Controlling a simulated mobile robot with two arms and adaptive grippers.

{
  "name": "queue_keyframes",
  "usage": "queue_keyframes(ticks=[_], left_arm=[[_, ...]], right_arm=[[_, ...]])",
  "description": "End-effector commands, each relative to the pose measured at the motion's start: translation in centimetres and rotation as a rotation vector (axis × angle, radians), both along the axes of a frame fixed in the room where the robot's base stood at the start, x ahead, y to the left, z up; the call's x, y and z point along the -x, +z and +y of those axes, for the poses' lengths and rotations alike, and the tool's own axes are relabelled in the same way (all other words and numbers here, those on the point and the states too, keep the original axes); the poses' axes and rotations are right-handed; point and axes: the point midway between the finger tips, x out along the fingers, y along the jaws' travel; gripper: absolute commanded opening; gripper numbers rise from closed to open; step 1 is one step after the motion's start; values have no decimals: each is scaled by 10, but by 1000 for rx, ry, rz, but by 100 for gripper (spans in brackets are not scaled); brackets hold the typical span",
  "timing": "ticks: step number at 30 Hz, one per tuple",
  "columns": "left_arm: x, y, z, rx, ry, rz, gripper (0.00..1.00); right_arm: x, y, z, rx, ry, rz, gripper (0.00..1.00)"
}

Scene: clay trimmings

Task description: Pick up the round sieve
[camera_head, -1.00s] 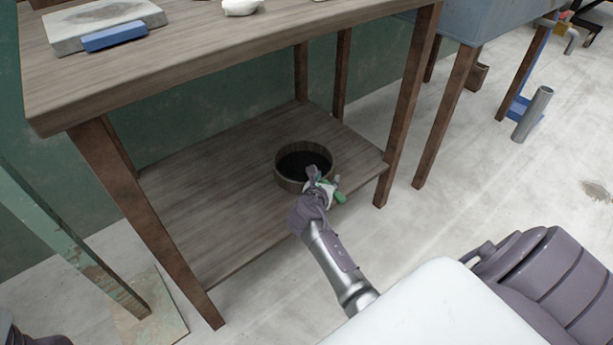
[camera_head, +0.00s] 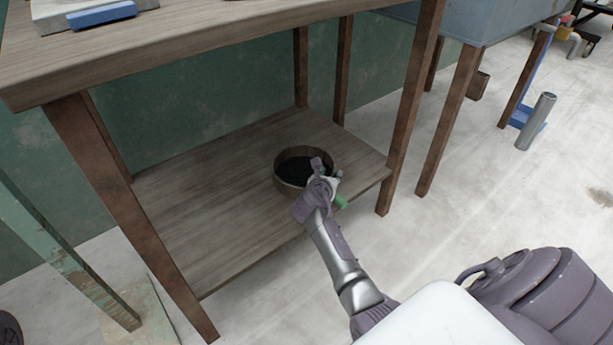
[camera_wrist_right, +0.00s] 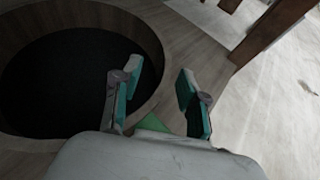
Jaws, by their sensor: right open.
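The round sieve (camera_head: 284,186), a low brown ring with a dark inside, lies flat on the table's lower shelf near its right front. My right gripper (camera_head: 331,180) is at the sieve's right front side and covers part of its rim. In the right wrist view the sieve (camera_wrist_right: 105,22) fills the upper left. There the right gripper (camera_wrist_right: 160,88) is open, with its left finger over the dark inside and its right finger outside the rim. I cannot tell how deep the fingers reach. My left gripper is not in view.
The wooden table's top (camera_head: 200,50) overhangs the lower shelf (camera_head: 205,215). A front right leg (camera_head: 408,120) stands close to the right of the sieve. The shelf's left part is bare. A metal cylinder (camera_head: 536,122) stands on the floor at right.

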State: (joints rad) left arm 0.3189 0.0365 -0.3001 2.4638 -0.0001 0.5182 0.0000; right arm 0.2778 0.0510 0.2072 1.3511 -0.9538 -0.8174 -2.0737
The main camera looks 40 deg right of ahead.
Motion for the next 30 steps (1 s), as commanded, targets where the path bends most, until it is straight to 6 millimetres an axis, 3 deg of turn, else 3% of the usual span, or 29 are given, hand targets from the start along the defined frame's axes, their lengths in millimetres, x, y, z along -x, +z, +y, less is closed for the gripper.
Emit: queue_keyframes(ticks=[1, 7, 30], left_arm=[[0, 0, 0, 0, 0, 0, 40], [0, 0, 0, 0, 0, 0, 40], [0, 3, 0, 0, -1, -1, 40]], right_arm=[[0, 0, 0, 0, 0, 0, 32], [0, 0, 0, 0, 0, 0, 0], [1, 1, 0, 0, -1, 5, 0]])
